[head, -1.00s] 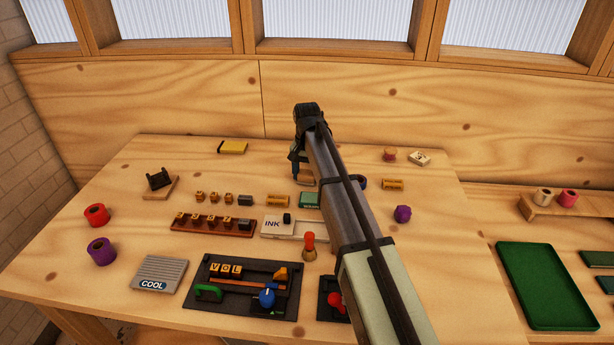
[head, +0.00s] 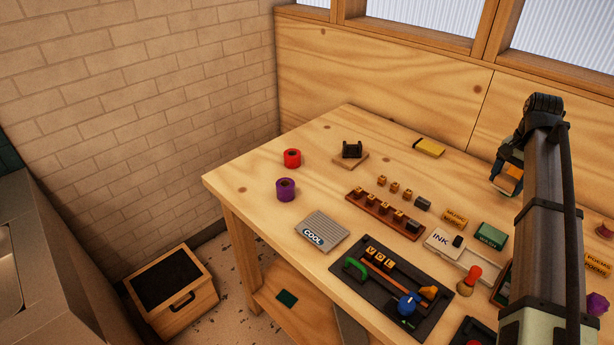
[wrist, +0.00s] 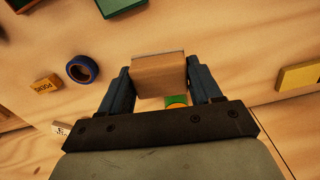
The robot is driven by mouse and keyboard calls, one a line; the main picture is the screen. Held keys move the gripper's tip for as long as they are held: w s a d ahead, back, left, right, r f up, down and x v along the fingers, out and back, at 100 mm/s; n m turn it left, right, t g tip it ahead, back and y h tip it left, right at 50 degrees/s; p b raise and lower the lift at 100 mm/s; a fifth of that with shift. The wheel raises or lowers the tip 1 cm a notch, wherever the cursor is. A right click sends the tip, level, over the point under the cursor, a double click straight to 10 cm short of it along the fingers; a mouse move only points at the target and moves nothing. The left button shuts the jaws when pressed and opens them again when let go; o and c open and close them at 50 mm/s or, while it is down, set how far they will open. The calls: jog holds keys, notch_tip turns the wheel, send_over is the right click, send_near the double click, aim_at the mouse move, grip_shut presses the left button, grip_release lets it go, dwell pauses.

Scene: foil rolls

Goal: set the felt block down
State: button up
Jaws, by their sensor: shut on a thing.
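The felt block (wrist: 158,75) is a plain tan-brown block with a thin grey edge along its top, held between the two dark fingers of my gripper (wrist: 160,84). In the head view my gripper (head: 508,172) hangs over the back part of the bench, behind a small green box (head: 491,236), and the block (head: 510,184) shows partly between the fingers. Whether the block touches the bench top (head: 330,140) I cannot tell. A small green and orange thing (wrist: 176,101) shows just below the block in the wrist view; what it is I cannot tell.
A yellow block (head: 429,148) lies at the back edge. A type rack (head: 384,214) and black tray (head: 390,285) lie in front. A blue ring (wrist: 82,69) lies near my gripper.

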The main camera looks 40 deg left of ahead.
jog(key=s+a+n, duration=0.2)
jog(key=s+a, duration=0.5)
jog(key=a, duration=0.6)
jog(key=s+a+n, duration=0.2)
jog(key=s+a, duration=0.5)
jog(key=a, duration=0.5)
jog(key=m, duration=0.2)
send_over(251, 183)
jog(key=shift+s+f, duration=0.15)
jog(key=shift+f, duration=4.7)
jog(key=shift+f, duration=0.1)
jog(key=o, duration=1.1)
jog(key=shift+c, duration=0.2)
notch_tip(251, 183, up, 12)
